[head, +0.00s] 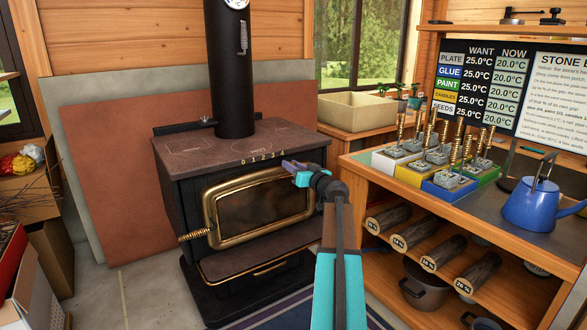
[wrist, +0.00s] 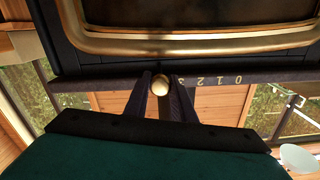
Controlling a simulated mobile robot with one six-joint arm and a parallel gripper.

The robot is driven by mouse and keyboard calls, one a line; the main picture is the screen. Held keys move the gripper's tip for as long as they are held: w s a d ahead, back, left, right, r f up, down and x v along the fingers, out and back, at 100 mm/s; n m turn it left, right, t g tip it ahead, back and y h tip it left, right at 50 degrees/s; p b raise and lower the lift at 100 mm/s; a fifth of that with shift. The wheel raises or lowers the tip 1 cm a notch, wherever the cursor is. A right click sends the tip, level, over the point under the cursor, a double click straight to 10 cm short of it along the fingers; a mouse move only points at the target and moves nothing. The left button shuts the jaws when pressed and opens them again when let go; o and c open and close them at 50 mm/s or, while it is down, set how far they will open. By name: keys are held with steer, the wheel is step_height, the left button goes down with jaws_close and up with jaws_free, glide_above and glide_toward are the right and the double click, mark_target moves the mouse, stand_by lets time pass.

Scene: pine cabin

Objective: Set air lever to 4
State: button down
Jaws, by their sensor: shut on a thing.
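The black stove (head: 185,195) has a row of pale numbers (head: 262,157) along its front top edge, above the glass door. My gripper (head: 290,166) is at the right end of that row. In the wrist view my gripper (wrist: 160,90) is shut on the round brass knob of the air lever (wrist: 160,87), with one dark finger on each side. The wrist view is upside down to the stove, and the numbers (wrist: 218,80) run from 0 at right to higher ones towards the knob. My fingers and the knob cover the high end, so the exact mark is hidden.
The brass-framed stove door (head: 262,208) is closed, with a coiled handle (head: 194,234) at its left. A wooden shelf bench (head: 350,165) at right holds coloured blocks and a blue kettle (head: 540,205). A board (head: 490,85) with temperatures hangs behind it.

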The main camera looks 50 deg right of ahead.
steer(key=shift+s+d+r, duration=0.1)
steer(key=shift+s+d, duration=0.1)
steer(key=shift+d, duration=0.25)
steer(key=c, duration=1.5)
jaws_free()
steer(key=shift+a, duration=0.15)
steer(key=shift+a, duration=0.1)
steer(key=shift+p+v, duration=1.6)
steer(key=shift+v, duration=5.3)
steer(key=shift+w+a, duration=0.1)
steer(key=shift+w, duration=0.05)
